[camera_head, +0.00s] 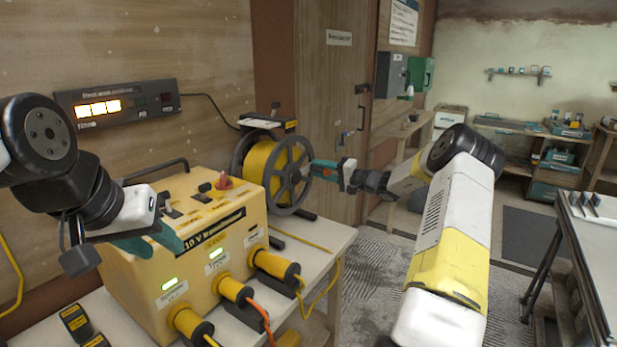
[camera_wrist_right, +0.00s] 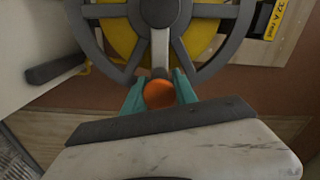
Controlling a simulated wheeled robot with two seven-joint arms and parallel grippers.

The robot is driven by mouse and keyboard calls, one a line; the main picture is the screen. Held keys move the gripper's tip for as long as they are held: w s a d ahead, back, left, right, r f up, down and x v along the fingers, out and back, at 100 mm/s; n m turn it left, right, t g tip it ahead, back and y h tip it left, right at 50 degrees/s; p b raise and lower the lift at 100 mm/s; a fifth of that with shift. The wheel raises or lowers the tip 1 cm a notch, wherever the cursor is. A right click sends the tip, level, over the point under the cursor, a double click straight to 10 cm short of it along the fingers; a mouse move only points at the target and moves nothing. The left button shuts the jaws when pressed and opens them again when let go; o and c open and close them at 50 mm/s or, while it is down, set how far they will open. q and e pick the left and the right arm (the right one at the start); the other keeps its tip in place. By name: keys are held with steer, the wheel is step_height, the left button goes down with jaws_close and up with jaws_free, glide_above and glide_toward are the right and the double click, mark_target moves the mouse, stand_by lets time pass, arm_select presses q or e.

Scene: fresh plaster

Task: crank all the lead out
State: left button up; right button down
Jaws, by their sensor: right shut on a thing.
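The cable reel (camera_head: 290,172) has grey spoked flanges and yellow lead (camera_head: 259,158) wound on its drum. It stands on the bench behind the yellow transformer box. My right gripper (camera_head: 318,168) is at the reel's front flange. In the right wrist view its teal fingers are shut on the round orange crank knob (camera_wrist_right: 159,94), in front of a spoke at the rim. Yellow lead (camera_wrist_right: 122,38) shows between the spokes there. A yellow lead length (camera_head: 300,241) lies on the bench. My left gripper (camera_head: 150,243) is over the transformer's near left side, its teal fingers apart and empty.
The yellow transformer box (camera_head: 215,225) has several yellow sockets (camera_head: 232,289) with plugs and leads at its front. A display panel (camera_head: 115,104) with lit indicators is on the wooden wall. A door (camera_head: 338,105) is behind the reel. A trestle table (camera_head: 590,215) stands at right.

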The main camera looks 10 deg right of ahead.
steer(key=shift+r+n, duration=0.5)
steer(key=shift+s+a+r, duration=0.1)
steer(key=shift+a+r, duration=0.05)
steer(key=shift+r, duration=0.35)
steer(key=c, duration=1.2)
jaws_free()
steer(key=shift+s+r, duration=0.1)
steer(key=shift+o, duration=0.2)
steer(key=shift+s+d, duration=0.15)
steer(key=shift+d, duration=0.05)
steer(key=v, duration=0.7)
steer(key=shift+s+d, duration=0.1)
steer(key=shift+s, duration=0.05)
